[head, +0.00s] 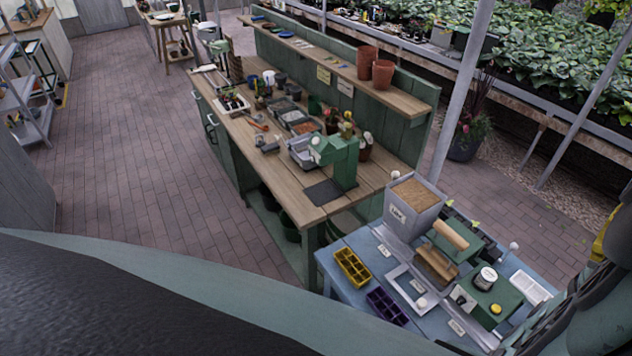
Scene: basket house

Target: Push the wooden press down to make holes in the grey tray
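What looks like the wooden press is a brown wooden block (437,266) on the blue table at the lower right. A pale wooden cylinder (451,235) lies just behind it; I cannot tell whether the two are joined. A light grey rectangular tray or frame (396,272) lies just left of the block, on the blue tabletop. Whether it has holes is too small to tell. My gripper is not clearly visible; dark rounded parts at the right edge look like my arm.
The blue table (341,284) also holds a yellow tray (352,267), a purple tray (387,307), a grey bin of brown material (415,191), a green box (490,299) and a white tray (530,287). A long wooden workbench (300,190) stands behind. Brick floor at left is clear.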

